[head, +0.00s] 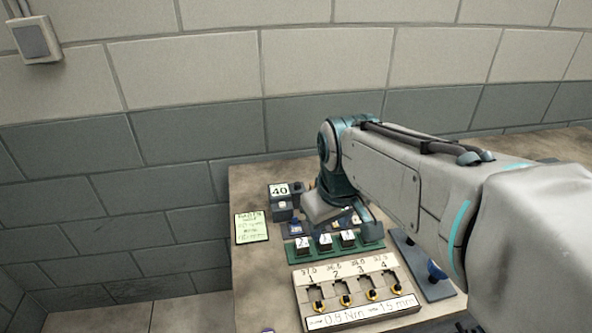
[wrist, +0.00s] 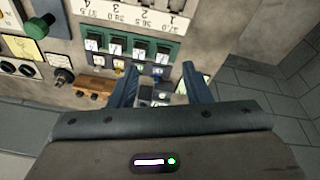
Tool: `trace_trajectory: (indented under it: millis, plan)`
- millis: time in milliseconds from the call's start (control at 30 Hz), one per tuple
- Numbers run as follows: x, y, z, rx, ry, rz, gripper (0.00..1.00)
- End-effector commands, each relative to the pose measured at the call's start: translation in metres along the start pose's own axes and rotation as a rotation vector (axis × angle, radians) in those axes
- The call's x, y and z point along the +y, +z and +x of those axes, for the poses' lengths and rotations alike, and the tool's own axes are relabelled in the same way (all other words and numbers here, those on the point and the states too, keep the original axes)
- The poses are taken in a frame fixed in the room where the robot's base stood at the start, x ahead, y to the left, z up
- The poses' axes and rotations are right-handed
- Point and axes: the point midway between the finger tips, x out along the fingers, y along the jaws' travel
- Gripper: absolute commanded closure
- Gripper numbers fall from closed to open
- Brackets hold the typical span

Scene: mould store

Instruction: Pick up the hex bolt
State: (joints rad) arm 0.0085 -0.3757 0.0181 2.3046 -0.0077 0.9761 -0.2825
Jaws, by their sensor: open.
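I cannot make out the hex bolt for certain in either view. In the wrist view, my gripper (wrist: 159,72) is open, with its two blue-grey fingers apart over the worktop. Small dark and grey items (wrist: 155,94) show between the fingers, close to the palm; they are too small to name, and the palm hides what lies below. In the head view, my arm and gripper cover the area behind the green rack (head: 292,256), so the gap between the fingers is hidden there.
The green rack of white-topped blocks also shows in the wrist view (wrist: 178,45). A numbered board (head: 350,272) stands in front of it. A block marked 40 (head: 280,190) and a green card (head: 251,228) lie left. A block wall (head: 180,110) rises behind.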

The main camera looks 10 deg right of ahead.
Motion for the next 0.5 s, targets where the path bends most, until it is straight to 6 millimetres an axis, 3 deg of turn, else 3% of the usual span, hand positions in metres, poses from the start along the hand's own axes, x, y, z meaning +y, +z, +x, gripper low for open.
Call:
trace_trajectory:
  millis: [33,267,500]
  plan:
    - [0.007,-0.022,-0.004,-0.018,-0.002,-0.081,0.56]
    - [0.037,-0.110,-0.006,-0.078,-0.030,-0.494,0.56]
    - [0.062,-0.194,0.016,-0.119,-0.098,-0.925,0.56]
